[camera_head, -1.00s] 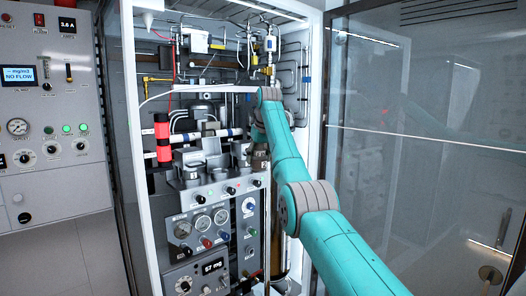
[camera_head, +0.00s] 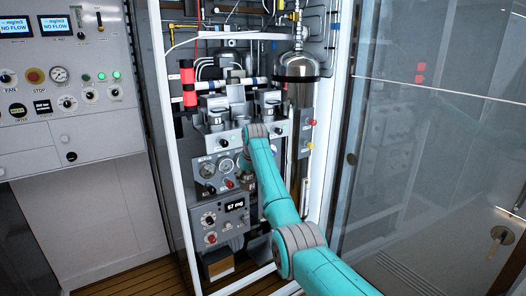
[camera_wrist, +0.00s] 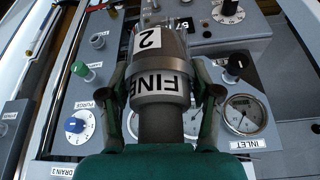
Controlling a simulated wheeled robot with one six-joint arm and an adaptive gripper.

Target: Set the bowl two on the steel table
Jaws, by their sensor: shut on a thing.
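Bowl two is a steel cup with a clear upper part (camera_wrist: 160,38). It bears a "2" label and a "FINE" band. My gripper (camera_wrist: 162,90) is shut around its narrower end in the wrist view, one finger on each side. In the head view, my arm covers most of the gripper and bowl, in front of the gauge panel (camera_head: 209,171). I cannot make out a steel table in either view.
A tall steel cylinder (camera_head: 299,101) stands right of the arm inside the open cabinet. Knobs and gauges, including the inlet gauge (camera_wrist: 245,113), lie close behind the bowl. A glass door (camera_head: 425,150) is at the right. Wooden floor (camera_head: 135,278) shows below.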

